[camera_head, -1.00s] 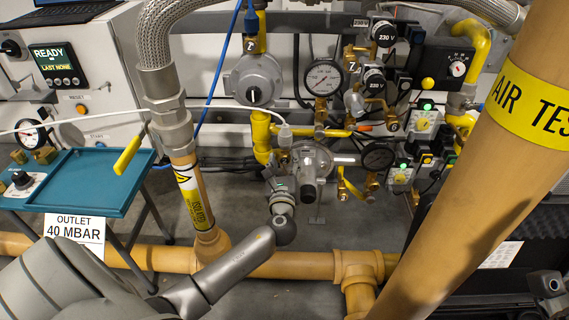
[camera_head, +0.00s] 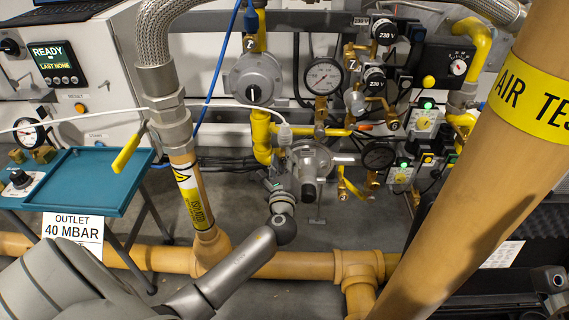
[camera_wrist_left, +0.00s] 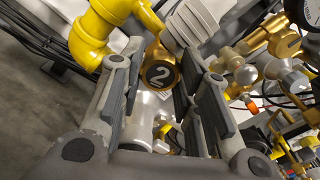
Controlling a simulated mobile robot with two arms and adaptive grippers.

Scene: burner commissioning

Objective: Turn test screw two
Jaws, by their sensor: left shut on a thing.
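Test screw two is a brass knob (camera_wrist_left: 159,74) marked with a 2, seen in the left wrist view. My left gripper (camera_wrist_left: 157,56) is shut on it, one finger on each side. In the head view my left arm reaches up from the bottom left to the regulator (camera_head: 311,158) in the pipework. There the screw and my left fingertips cannot be made out. A dark grey part at the lower right edge of the head view seems to be mine; its fingers cannot be made out.
Pressure gauges (camera_head: 323,77) and valves with 230 V labels crowd around the work spot. A thick tan pipe with a yellow AIR TEST band (camera_head: 533,101) crosses the right side. A teal tray (camera_head: 88,180) stands at the left. A white hose runs across to the pipework.

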